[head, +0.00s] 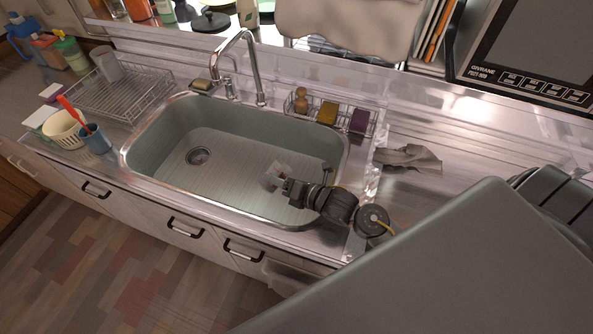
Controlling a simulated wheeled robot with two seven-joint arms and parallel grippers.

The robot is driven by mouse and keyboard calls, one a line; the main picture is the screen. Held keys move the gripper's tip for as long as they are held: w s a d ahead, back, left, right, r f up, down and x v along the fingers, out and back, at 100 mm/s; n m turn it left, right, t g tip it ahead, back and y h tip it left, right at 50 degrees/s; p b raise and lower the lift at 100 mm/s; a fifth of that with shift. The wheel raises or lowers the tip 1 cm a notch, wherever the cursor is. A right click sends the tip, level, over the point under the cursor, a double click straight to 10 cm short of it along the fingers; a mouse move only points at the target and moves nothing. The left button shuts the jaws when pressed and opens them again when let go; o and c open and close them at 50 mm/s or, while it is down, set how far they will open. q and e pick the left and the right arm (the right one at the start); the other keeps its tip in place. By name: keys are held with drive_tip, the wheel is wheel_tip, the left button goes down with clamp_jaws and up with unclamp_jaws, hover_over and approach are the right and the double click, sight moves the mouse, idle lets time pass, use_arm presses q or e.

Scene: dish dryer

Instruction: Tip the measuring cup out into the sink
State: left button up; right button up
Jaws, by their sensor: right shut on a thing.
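The sink (150,148) is a wide metal basin in the middle of the head view, with its drain (198,156) toward the left. My right gripper (280,184) reaches over the front right part of the sink. It is shut on a small, pale, see-through thing, which looks like the measuring cup (271,177). The cup is small in view and partly hidden by the gripper. I cannot tell its tilt or whether anything is in it. My left gripper is not in view.
The faucet (254,62) rises behind the sink. A wire caddy (345,107) with brushes and sponges stands at the back right. A grey cloth (410,157) lies to the right. A dish rack (112,93), a white basket (64,129) and a blue cup (97,141) stand left.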

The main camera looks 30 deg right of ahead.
sight(278, 173)
drive_tip(key=shift+r, duration=0.1)
drive_tip(key=shift+r, duration=0.3)
drive_tip(key=shift+r+m+y+p, duration=0.4)
drive_tip(key=shift+r+m+p, duration=0.3)
drive_tip(key=shift+r+p, duration=0.15)
drive_tip(key=shift+d+r+m+y, duration=0.15)
drive_tip(key=shift+r+m+y, duration=0.2)
drive_tip(key=shift+m, duration=0.35)
idle(0.5)
drive_tip(key=shift+w+d+f+m+t+b, duration=0.15)
drive_tip(key=shift+d+f+m+t+b, duration=0.35)
drive_tip(key=shift+d+m+b, duration=0.15)
idle(0.7)
drive_tip(key=shift+d+r+m+t+y, duration=0.25)
drive_tip(key=shift+r+m+y, duration=0.1)
drive_tip(key=shift+m, duration=0.5)
drive_tip(key=shift+d+r+m+t+y, duration=0.25)
drive_tip(key=shift+r+m+y, duration=0.1)
drive_tip(key=shift+m, duration=0.45)
idle(1.1)
drive_tip(key=shift+w+d+r+m+t+p, duration=0.15)
drive_tip(key=shift+r+m+p, duration=0.2)
drive_tip(key=shift+r+m, duration=0.2)
drive_tip(key=shift+s+d+r+m+t+p, duration=0.15)
drive_tip(key=shift+r+m+p, duration=0.25)
drive_tip(key=shift+r, duration=0.2)
